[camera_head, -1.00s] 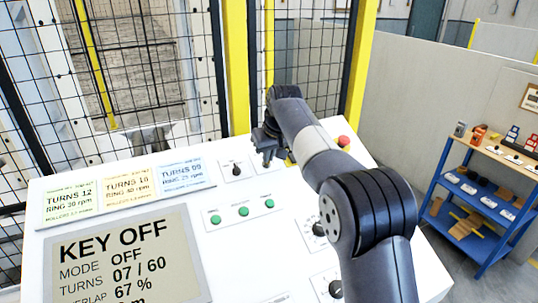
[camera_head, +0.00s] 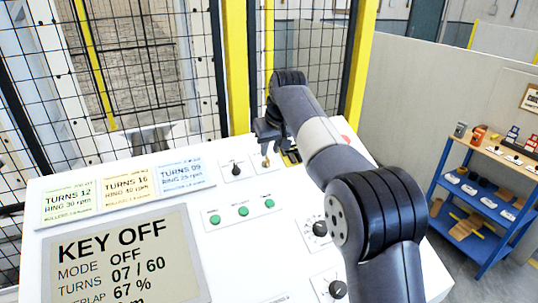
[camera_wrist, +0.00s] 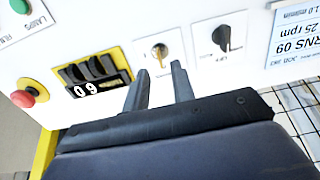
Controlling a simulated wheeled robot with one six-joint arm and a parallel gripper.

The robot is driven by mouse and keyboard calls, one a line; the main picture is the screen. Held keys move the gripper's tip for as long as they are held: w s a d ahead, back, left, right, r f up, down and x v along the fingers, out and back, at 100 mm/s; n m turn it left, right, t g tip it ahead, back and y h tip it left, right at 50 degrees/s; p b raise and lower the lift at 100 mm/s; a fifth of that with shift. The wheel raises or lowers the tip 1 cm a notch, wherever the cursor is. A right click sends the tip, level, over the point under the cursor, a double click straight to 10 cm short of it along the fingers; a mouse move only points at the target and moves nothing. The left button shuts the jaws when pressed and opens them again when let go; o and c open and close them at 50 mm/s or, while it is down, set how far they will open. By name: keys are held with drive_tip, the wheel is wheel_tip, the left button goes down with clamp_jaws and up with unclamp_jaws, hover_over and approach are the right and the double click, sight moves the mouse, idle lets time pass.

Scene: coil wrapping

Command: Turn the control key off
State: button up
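The control key (camera_wrist: 159,51) is a small brass key in a white plate on the panel; in the head view the key (camera_head: 265,161) shows just below my gripper (camera_head: 266,143). In the wrist view my gripper (camera_wrist: 160,68) has its two dark fingers apart with nothing between them. The fingertips are just short of the key and appear clear of it. The panel's display (camera_head: 120,258) reads KEY OFF, MODE OFF, TURNS 07 / 60.
A black selector knob (camera_wrist: 222,38) is beside the key. On its other side are a thumbwheel counter (camera_wrist: 92,72) and a red stop button (camera_wrist: 22,98). Green buttons (camera_head: 243,211) lie nearer on the panel. A mesh fence (camera_head: 300,50) stands behind; a blue shelf (camera_head: 480,205) is at right.

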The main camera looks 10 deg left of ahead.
sight(267, 161)
drive_tip(key=v, duration=0.7)
drive_tip(key=x, duration=1)
drive_tip(key=shift+a+f+p, duration=0.1)
drive_tip(key=shift+f+p, duration=0.2)
drive_tip(key=shift+p, duration=0.1)
